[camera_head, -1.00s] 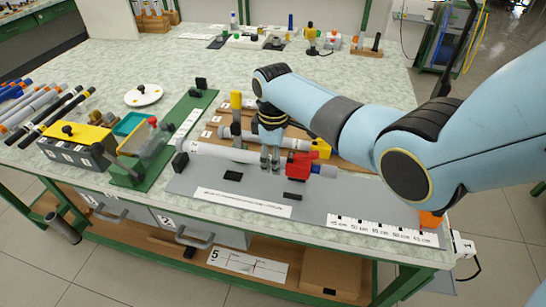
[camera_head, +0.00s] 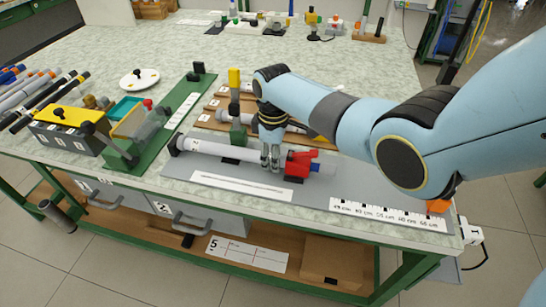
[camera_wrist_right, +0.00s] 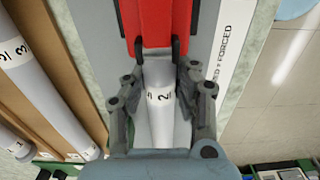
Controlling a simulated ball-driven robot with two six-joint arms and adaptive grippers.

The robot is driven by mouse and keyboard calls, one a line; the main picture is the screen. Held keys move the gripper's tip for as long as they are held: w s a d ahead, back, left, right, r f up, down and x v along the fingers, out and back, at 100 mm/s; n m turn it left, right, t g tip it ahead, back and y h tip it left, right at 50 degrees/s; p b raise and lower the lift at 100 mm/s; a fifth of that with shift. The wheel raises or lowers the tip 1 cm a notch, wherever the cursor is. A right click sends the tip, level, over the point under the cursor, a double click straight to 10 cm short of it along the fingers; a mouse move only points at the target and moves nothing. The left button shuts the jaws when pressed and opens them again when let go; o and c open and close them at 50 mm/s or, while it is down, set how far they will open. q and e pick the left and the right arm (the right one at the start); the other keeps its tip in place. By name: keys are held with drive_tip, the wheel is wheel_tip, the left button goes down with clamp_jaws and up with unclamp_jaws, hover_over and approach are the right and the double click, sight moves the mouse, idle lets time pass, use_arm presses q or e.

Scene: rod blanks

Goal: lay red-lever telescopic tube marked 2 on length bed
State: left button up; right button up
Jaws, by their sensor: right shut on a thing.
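The white telescopic tube with a red lever (camera_head: 300,163) lies lengthwise at the back of the grey length bed (camera_head: 330,188). It is at or just above the surface; I cannot tell if it rests fully. Its mark 2 shows in the right wrist view (camera_wrist_right: 163,97), with the red lever housing (camera_wrist_right: 155,22) beyond the fingers. My right gripper (camera_head: 270,164) points down and is shut on the tube's white body, just left of the red lever. Its fingers also straddle the tube in the right wrist view (camera_wrist_right: 160,75). My left gripper is not in view.
Other white tubes (camera_wrist_right: 48,95) lie on a wooden rack (camera_head: 208,118) behind the bed. A green fixture (camera_head: 150,137) and a yellow-topped grey box (camera_head: 72,125) stand left. A printed scale (camera_head: 388,214) lies on the bed's right front. The bed's front strip is clear.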

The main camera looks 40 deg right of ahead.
drive_tip(key=shift+f+b, duration=0.3)
drive_tip(key=shift+f, duration=0.15)
drive_tip(key=o, duration=0.9)
drive_tip(key=shift+o, duration=0.2)
wheel_tip(320, 180, up, 12)
idle(0.3)
